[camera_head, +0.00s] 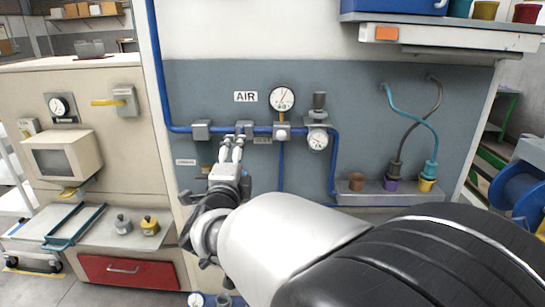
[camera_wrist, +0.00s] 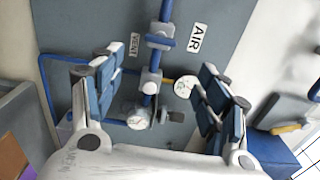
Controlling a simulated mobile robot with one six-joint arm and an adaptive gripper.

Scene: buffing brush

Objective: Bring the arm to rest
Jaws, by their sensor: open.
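My gripper (camera_head: 232,148) is raised in front of the grey wall panel, near the blue air pipe. In the wrist view my gripper (camera_wrist: 160,82) has its two padded fingers spread wide apart, with nothing held between them. The blue pipe, a grey pipe fitting (camera_wrist: 151,82) and gauges show behind the gap. In the head view the fingertips overlap a grey fitting (camera_head: 244,127) on the pipe; I cannot tell whether they touch it. My arm reaches in from the lower right and hides part of the panel.
A round gauge (camera_head: 282,99) sits above the pipe, with a regulator (camera_head: 318,138) to its right. A small ledge (camera_head: 380,195) holds cups and hose ends. An overhead shelf (camera_head: 450,36) juts out at upper right. At left stand a beige cabinet (camera_head: 110,150) and a red drawer (camera_head: 125,271).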

